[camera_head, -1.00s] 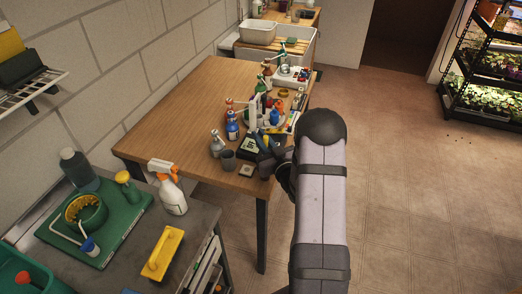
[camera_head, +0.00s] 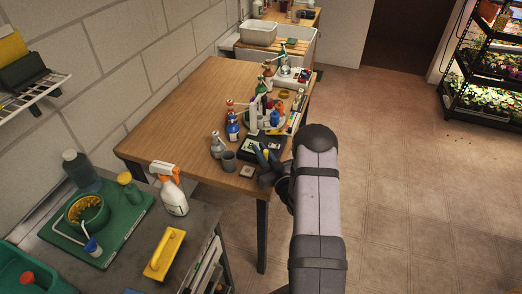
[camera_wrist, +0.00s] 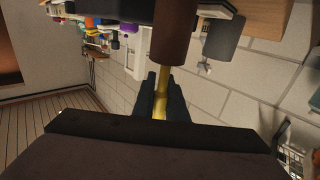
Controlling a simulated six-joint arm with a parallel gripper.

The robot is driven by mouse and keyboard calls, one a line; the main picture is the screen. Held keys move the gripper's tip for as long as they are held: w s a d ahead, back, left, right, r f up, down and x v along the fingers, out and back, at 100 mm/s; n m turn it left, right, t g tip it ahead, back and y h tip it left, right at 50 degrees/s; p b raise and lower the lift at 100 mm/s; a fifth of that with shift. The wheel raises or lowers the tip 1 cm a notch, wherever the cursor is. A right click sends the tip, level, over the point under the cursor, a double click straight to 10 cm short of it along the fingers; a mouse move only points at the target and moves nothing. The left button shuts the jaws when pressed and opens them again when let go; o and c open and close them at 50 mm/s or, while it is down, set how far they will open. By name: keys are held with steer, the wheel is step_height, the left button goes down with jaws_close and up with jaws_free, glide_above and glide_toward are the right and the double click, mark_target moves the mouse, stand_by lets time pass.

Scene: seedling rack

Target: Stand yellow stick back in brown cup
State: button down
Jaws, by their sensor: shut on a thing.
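My gripper (camera_wrist: 160,97) is shut on the yellow stick (camera_wrist: 160,106) in the wrist view, the stick showing between its dark fingers. The stick runs up the picture to the near end of a brown cylinder (camera_wrist: 174,32), which looks like the brown cup. I cannot tell whether the stick is inside, behind or just touching it. In the head view my gripper (camera_head: 267,161) is at the front right corner of the wooden table, with my arm partly covering it. I cannot make out the brown cup there.
Spray bottles, including a blue one (camera_head: 233,131), and a dark box (camera_head: 262,146) crowd behind. The wooden table's (camera_head: 178,111) left part is clear.

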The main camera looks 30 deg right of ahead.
steer(key=shift+f, duration=0.1)
steer(key=c, duration=1.8)
jaws_free()
steer(key=shift+o, duration=0.2)
steer(key=shift+r, duration=0.2)
